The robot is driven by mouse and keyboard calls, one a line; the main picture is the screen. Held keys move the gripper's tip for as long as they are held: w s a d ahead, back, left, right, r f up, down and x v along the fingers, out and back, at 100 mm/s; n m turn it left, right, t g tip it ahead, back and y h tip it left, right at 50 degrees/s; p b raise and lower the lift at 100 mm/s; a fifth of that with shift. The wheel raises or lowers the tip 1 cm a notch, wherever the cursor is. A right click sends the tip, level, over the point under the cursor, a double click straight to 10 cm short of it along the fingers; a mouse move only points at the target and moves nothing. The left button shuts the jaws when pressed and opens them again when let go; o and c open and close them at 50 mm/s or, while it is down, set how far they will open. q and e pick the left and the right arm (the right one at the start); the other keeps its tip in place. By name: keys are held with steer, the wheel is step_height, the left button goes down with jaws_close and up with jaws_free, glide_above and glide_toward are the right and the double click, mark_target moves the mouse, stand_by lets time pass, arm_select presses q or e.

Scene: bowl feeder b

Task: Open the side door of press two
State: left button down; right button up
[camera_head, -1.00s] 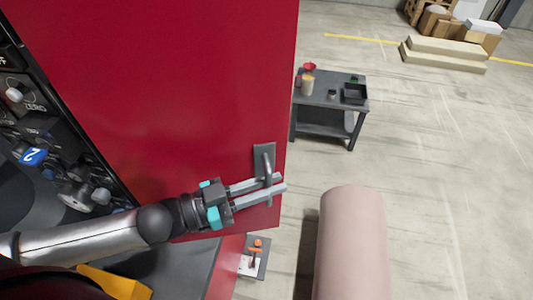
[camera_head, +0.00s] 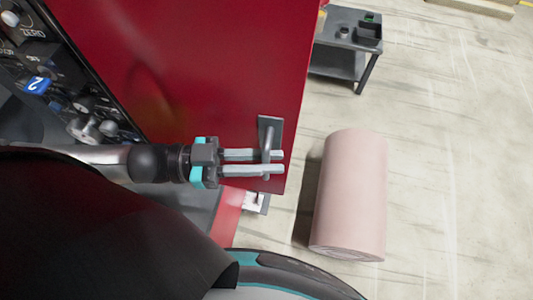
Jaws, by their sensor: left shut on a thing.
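The red side door (camera_head: 190,60) of the press fills the upper left of the head view. The door's dark grey handle (camera_head: 269,128) is near the door's lower right corner. My left gripper (camera_head: 268,163) reaches in from the left, with its two pale fingers shut on the handle's bar, one above the other. Whether the door stands ajar is hard to tell. My right gripper is not in view.
A large pink roll (camera_head: 350,195) lies on the floor just right of the door's edge. A dark grey cart (camera_head: 340,62) with small items stands behind the door at the top.

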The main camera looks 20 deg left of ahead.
mark_target(202, 134)
arm_select(q)
steer(key=c, duration=0.8)
jaws_free()
steer(key=shift+c, duration=0.2)
steer(key=shift+a, duration=0.1)
steer(key=v, duration=1.5)
